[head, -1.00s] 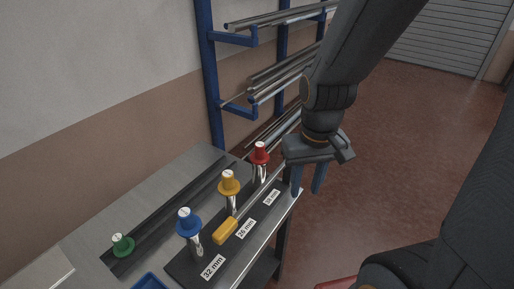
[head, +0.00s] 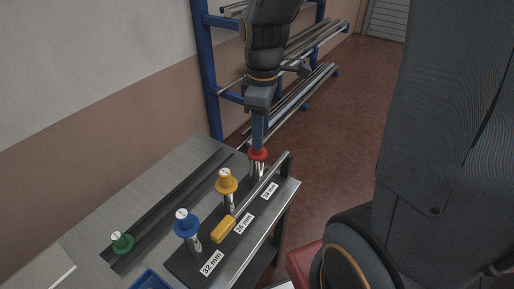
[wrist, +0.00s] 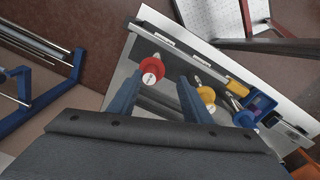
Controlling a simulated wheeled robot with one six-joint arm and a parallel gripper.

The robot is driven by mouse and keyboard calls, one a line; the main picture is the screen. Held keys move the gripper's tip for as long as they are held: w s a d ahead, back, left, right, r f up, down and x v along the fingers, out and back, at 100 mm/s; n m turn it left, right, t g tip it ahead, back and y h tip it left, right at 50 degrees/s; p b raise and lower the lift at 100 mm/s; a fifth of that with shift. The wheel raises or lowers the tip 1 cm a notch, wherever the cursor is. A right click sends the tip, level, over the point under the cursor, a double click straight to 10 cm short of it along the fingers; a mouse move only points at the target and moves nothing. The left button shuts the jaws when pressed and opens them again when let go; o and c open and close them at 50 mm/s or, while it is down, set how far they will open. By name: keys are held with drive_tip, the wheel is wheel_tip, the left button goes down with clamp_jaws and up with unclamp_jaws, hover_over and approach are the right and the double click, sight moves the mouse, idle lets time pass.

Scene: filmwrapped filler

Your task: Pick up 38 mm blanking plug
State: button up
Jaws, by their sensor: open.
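A red-capped plug (head: 257,154) stands on a metal post at the far end of the dark strip, by a label (head: 270,191) too small to read surely. It also shows in the wrist view (wrist: 150,70), just beyond my open fingers. My gripper (head: 259,142) is open and empty, pointing down right above the red cap and partly hiding it; touch cannot be told. A yellow-capped plug (head: 227,181) stands by the 26 mm label, and a blue-capped plug (head: 186,222) by the 32 mm label. A green-capped plug (head: 122,242) sits apart at the left.
A yellow-handled tool (head: 223,229) lies along the strip beside the posts. A blue tray (head: 150,281) is at the near edge. A blue rack (head: 206,75) with metal tubes stands behind the bench (head: 160,190). Open floor lies to the right.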

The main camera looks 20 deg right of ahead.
sight(254, 155)
drive_tip(key=w+n, duration=0.1)
drive_tip(key=n, duration=0.1)
drive_tip(key=w+r+n, duration=0.1)
drive_tip(key=n, duration=0.1)
drive_tip(key=shift+r+n, duration=0.2)
drive_tip(key=shift+n, duration=0.2)
drive_tip(key=shift+w+f+p, duration=0.15)
drive_tip(key=shift+f+p, duration=0.4)
drive_tip(key=shift+f, duration=1.4)
drive_tip(key=shift+w+f+p, duration=0.1)
drive_tip(key=shift+f+p, duration=0.45)
drive_tip(key=shift+f, duration=1.35)
drive_tip(key=shift+c, duration=0.6)
clamp_jaws()
